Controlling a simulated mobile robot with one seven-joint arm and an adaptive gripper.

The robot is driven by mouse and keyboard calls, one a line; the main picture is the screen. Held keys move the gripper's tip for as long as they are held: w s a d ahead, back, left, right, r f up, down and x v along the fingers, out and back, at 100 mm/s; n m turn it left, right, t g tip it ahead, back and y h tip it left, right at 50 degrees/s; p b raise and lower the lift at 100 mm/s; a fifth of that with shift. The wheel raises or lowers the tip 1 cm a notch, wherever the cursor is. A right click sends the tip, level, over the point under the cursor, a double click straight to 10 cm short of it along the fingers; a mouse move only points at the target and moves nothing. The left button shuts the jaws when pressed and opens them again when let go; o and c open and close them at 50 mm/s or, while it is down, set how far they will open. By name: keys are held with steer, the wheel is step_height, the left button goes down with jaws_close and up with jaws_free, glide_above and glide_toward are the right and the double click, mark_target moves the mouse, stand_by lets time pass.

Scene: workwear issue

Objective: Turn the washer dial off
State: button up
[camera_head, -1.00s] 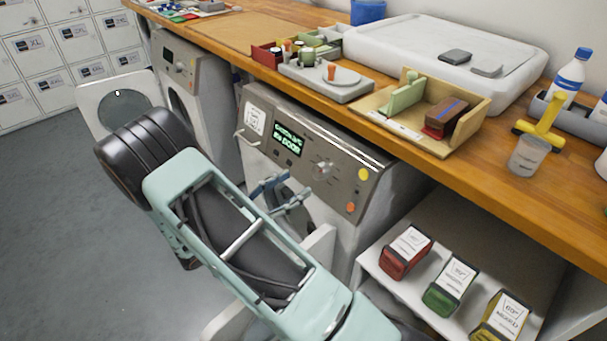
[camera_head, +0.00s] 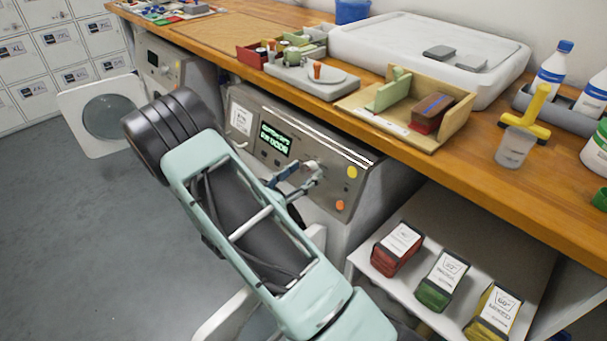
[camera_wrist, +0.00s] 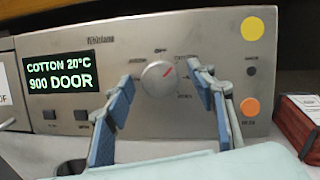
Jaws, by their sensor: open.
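The mark points to the upper right, away from the "OFF" label at the top. The washer display (camera_wrist: 62,75) reads "COTTON 20°C 900 DOOR"; it also glows green in the head view (camera_head: 275,139). In the wrist view my gripper (camera_wrist: 158,75) is open, with one blue-grey finger on each side of the dial. I cannot tell if either finger touches it. In the head view my gripper (camera_head: 299,176) is at the panel and hides most of the dial.
Yellow (camera_wrist: 253,29) and orange (camera_wrist: 250,107) round buttons sit right of the dial. The wooden counter (camera_head: 228,63) overhangs the panel. A shelf (camera_head: 358,259) with red, green and yellow packs stands to the right. A second machine (camera_head: 152,67) with its door open is at left.

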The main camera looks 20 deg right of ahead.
steer(key=shift+w+d, duration=0.1)
steer(key=shift+d, duration=0.1)
steer(key=c, duration=1.2)
steer(key=shift+o, duration=0.2)
steer(key=shift+r+n+p, duration=0.15)
steer(key=shift+n+p, duration=0.15)
steer(key=shift+p, duration=0.05)
steer(key=n+t+y+p, duration=0.1)
steer(key=n+p, duration=0.3)
steer(key=shift+r, duration=0.2)
steer(key=n+y+p, duration=0.1)
steer(key=n+p, duration=0.1)
steer(key=n+y+p, duration=0.1)
steer(key=n+p, duration=0.1)
steer(key=p, duration=0.1)
steer(key=shift+f+n+t, duration=0.1)
steer(key=shift+n+t, duration=0.2)
steer(key=shift+n, duration=0.1)
steer(key=shift+f+n+p, duration=0.1)
steer(key=shift+n+p, duration=0.25)
steer(key=shift+n, duration=0.15)
steer(key=shift+f, duration=0.1)
